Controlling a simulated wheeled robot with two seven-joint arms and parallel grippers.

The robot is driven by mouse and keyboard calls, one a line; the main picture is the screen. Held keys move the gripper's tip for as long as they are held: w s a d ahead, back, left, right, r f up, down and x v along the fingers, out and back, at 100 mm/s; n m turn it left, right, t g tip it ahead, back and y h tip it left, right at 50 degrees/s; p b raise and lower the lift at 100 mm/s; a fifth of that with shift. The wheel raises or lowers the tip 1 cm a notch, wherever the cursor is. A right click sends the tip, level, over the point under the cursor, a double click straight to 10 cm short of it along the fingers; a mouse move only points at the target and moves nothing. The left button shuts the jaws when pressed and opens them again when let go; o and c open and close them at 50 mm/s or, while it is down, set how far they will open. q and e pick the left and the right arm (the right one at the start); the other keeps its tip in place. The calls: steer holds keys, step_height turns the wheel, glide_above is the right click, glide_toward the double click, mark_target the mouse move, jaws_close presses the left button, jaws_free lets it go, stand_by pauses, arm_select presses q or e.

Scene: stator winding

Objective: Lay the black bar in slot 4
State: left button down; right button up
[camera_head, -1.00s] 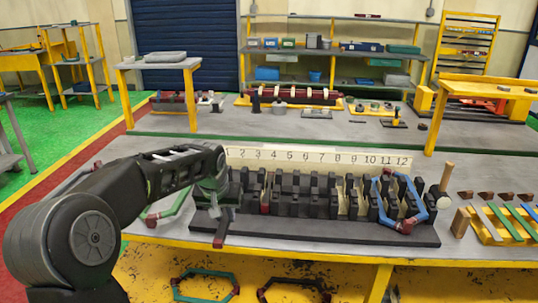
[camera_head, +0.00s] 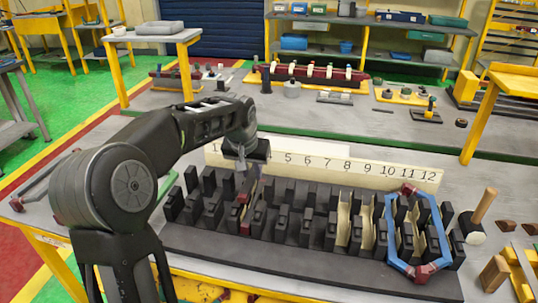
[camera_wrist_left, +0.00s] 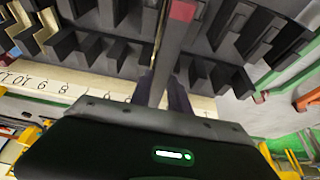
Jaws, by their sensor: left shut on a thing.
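The stator block (camera_head: 290,262) is a long black base with rows of upright black teeth and a numbered strip (camera_head: 330,163) behind it. My left gripper (camera_head: 241,172) points down over the left-middle teeth. It is shut on a dark bar with a red end (camera_head: 241,198). In the left wrist view the bar (camera_wrist_left: 172,55) runs between the fingers (camera_wrist_left: 165,88) among the teeth. I cannot tell whether it touches the slot floor. My right gripper is not in view.
A blue hexagonal coil (camera_head: 390,228) with red joints surrounds teeth at the right end. A wooden mallet (camera_head: 478,220) stands right of the block. Cream liners (camera_head: 343,222) show in some slots. A second bench (camera_head: 330,120) lies behind.

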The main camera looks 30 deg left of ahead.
mark_target(251, 176)
arm_select(q)
steer(key=shift+w+r, duration=0.15)
steer(key=shift+f+b, duration=1.55)
steer(key=shift+f, duration=0.6)
steer(key=shift+f+b, duration=0.3)
steer(key=shift+f, duration=0.05)
steer(key=shift+f+b, duration=1.2)
steer(key=shift+f, duration=0.3)
steer(key=shift+f+b, duration=0.5)
steer(key=shift+f, duration=0.15)
